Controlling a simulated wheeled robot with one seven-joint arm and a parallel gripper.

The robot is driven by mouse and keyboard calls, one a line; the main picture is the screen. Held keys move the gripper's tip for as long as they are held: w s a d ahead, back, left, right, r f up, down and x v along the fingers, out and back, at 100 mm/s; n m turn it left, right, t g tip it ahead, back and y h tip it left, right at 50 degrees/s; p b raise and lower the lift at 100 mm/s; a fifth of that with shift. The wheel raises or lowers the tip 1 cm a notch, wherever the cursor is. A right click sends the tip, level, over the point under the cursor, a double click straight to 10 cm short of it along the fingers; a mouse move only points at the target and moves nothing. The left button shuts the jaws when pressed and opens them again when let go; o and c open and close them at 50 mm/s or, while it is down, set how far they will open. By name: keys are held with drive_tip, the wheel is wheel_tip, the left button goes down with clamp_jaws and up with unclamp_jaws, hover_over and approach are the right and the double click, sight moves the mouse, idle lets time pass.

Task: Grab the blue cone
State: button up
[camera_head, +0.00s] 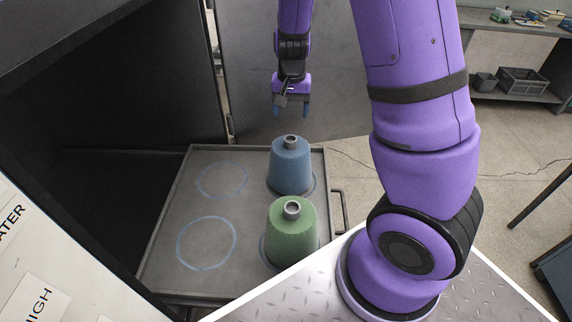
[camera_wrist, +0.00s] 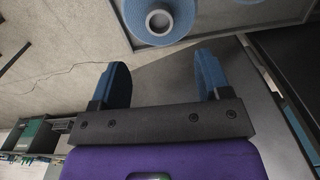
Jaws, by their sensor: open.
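The blue cone (camera_head: 291,167) stands upright on the grey tray (camera_head: 170,240), at its far right. A green cone (camera_head: 292,235) stands upright nearer on the same tray. My gripper (camera_head: 291,110) is above and apart from the blue cone, fingers pointing down. In the wrist view my gripper (camera_wrist: 163,72) is open, with nothing between its blue fingers. The blue cone (camera_wrist: 180,28) shows at the top edge of that view, beyond the fingertips and partly cut off.
Two chalk-like circles on the tray's left are empty. A dark cabinet (camera_head: 60,200) borders the tray on the left, and a grey panel (camera_head: 240,60) stands behind. A handle (camera_head: 342,210) sticks out on the tray's right. A shelf (camera_head: 515,90) stands at the back right.

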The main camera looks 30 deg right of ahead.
sight(290, 138)
wheel_tip(290, 138, down, 11)
drive_tip(key=shift+r, duration=0.1)
idle(0.6)
drive_tip(key=shift+w, duration=0.1)
clamp_jaws()
